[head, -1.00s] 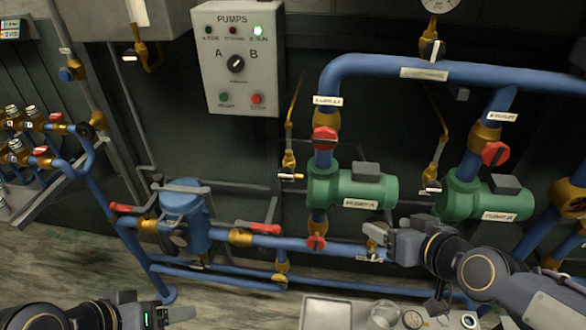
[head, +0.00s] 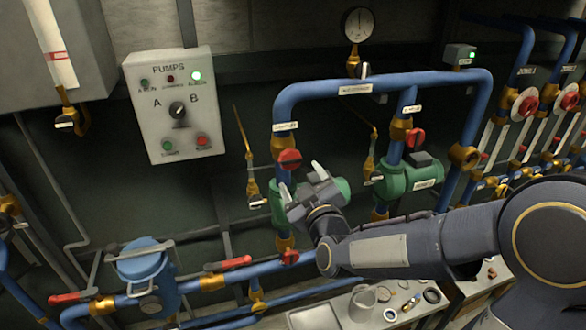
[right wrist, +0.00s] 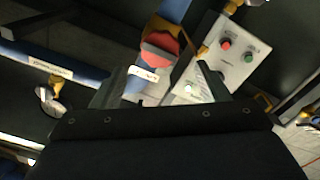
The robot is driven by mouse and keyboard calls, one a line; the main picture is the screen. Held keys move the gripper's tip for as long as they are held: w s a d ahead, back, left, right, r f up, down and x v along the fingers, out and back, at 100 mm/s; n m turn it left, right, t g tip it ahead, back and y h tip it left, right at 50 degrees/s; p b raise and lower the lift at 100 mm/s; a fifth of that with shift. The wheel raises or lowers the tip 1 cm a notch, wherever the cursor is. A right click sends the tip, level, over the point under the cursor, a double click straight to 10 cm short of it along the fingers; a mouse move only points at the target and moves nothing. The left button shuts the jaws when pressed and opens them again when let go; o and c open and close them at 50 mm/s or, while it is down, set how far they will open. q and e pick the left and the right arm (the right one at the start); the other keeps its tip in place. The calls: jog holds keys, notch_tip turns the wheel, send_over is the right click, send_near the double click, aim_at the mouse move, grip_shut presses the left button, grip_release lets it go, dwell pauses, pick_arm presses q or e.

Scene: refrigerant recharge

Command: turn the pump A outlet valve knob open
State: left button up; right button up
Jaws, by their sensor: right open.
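The pump A outlet valve knob (head: 289,159) is red and sits on the brass valve body on the blue pipe above the left green pump. My right gripper (head: 300,182) is open and empty, just below and right of this knob, in front of pump A (head: 341,188), which it partly hides. A gap seems to remain between fingers and knob, but its depth is hard to judge. In the right wrist view the red knob (right wrist: 160,47) shows beyond the dark gripper (right wrist: 166,92). My left gripper is not in view.
The PUMPS panel (head: 174,104) hangs at the left with its green lamp lit. Pump B's red knob (head: 414,137) is to the right. A thin brass valve line (head: 252,180) stands left of pump A. A lower red knob (head: 289,257) sits under the pump.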

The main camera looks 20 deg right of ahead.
aim_at(291, 161)
jog(key=w, duration=0.6)
jog(key=shift+w+a, duration=0.1)
jog(key=shift+w, duration=0.15)
jog(key=shift+c, duration=0.8)
jog(key=c, duration=0.8)
jog(key=shift+r+n+p, duration=0.1)
jog(key=shift+n+p, duration=0.4)
jog(key=shift+n, duration=0.5)
jog(key=n, duration=0.2)
jog(key=shift+n, duration=0.3)
jog(key=shift+p, duration=0.3)
jog(key=shift+c, duration=0.2)
